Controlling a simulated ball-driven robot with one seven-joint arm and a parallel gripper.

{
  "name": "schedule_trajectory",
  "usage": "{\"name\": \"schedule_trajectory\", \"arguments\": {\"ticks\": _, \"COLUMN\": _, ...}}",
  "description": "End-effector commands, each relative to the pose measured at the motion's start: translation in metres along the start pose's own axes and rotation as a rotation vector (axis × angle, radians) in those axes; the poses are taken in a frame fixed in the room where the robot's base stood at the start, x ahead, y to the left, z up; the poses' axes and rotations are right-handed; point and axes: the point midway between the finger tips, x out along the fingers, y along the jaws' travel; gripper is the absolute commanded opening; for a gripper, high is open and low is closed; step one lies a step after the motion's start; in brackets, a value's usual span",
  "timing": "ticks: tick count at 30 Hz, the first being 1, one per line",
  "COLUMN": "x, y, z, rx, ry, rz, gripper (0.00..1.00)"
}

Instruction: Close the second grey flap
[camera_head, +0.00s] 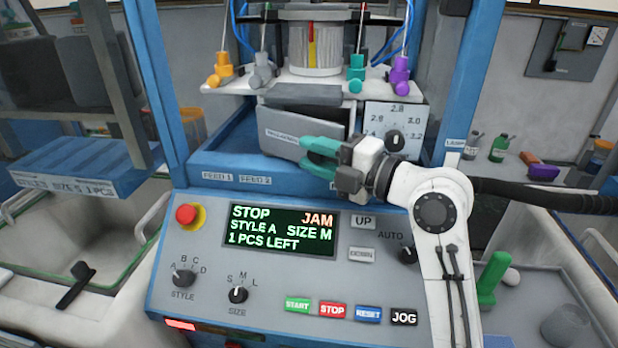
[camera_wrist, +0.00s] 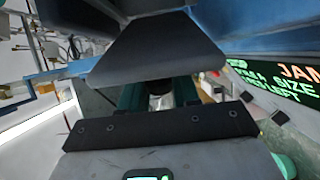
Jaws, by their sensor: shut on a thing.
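A grey flap (camera_head: 285,137) with a small label is on the front of the knitting machine. It stands tilted, with a dark opening between its upper edge and the machine. My gripper (camera_head: 312,155), with green fingers, is at the flap's lower right and is shut on it. The fingers cover part of the flap there. In the wrist view, a dark grey plate (camera_wrist: 155,52), which looks like the flap, fills the space before my gripper and hides the fingertips. Which flap counts as the second one I cannot tell.
A grey slab (camera_head: 303,92) lies just above the opening. A dial plate (camera_head: 396,125) is close to the right. The control panel's display (camera_head: 283,230) reads "STOP JAM". A blue upright (camera_head: 150,90) stands to the left, and coloured yarn guides (camera_head: 356,72) are above.

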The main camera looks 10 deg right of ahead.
Motion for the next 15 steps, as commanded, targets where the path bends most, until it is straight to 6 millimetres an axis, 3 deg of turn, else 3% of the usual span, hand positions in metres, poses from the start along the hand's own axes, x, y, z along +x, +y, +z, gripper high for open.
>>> {"name": "schedule_trajectory", "arguments": {"ticks": 15, "x": -0.0009, "y": 0.0002, "z": 0.0088, "rx": 0.003, "ry": 0.047, "rz": 0.0, "gripper": 0.0}}
